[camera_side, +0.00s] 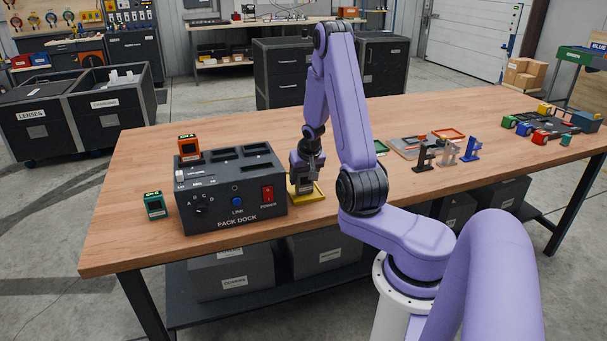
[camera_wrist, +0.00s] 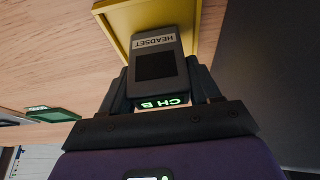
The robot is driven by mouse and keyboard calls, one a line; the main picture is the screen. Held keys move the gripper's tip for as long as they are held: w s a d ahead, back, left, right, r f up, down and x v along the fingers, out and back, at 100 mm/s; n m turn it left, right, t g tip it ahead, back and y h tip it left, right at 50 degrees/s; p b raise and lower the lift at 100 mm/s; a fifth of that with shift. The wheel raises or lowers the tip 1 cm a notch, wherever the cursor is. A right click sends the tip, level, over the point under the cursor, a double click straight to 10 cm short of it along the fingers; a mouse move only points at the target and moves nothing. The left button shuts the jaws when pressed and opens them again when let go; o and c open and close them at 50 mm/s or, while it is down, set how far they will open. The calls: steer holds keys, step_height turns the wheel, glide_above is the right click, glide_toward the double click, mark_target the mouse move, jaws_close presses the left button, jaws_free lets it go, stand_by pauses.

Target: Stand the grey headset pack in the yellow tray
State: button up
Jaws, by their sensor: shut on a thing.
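The grey headset pack (camera_wrist: 160,66) shows in the wrist view with a HEADSET label, a dark square face and a lit green CH B display. My gripper (camera_side: 306,176) is shut on it, with one finger on each side of the pack. The yellow tray (camera_wrist: 119,24) lies just beyond the pack's far end in the wrist view. In the side view the yellow tray (camera_side: 316,195) sits on the table right of the pack dock, and the pack is upright over it. I cannot tell whether the pack touches the tray floor.
A green pack (camera_side: 155,207) stands left of the dock. A green tray (camera_wrist: 54,115) and colored stands (camera_side: 447,152) lie to the right.

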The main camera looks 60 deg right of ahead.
stand_by(0.4)
steer(key=o, duration=1.4)
steer(key=shift+f, duration=0.1)
steer(key=shift+w+d+r, duration=0.1)
steer(key=shift+d+r, duration=0.05)
steer(key=shift+r, duration=4.4)
